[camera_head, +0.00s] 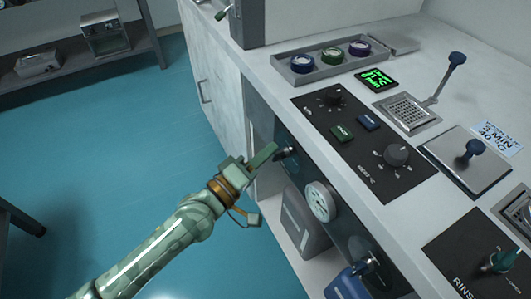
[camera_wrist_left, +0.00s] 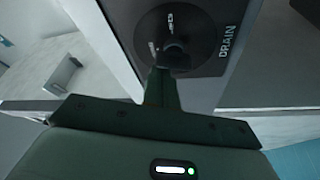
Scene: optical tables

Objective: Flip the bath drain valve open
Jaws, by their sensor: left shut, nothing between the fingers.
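The drain valve (camera_wrist_left: 172,52) is a dark handle on a round dark dial beside the label DRAIN in the left wrist view. In the head view a dark handle (camera_head: 287,152) sticks out of the dark front panel, right at my left fingertips. My left gripper (camera_head: 263,156) is shut and empty. Its green fingers also show in the left wrist view (camera_wrist_left: 161,88), with their tip at the handle. I cannot tell whether they touch it. The fingers hide part of the handle and dial. My right gripper is not in view.
A white round fitting (camera_head: 320,202) and another dark valve handle (camera_head: 370,262) sit along the front panel. A grey container (camera_head: 302,225) stands on the shelf below. The counter holds a control panel (camera_head: 350,130) and a lever (camera_head: 445,78). The floor at left is open.

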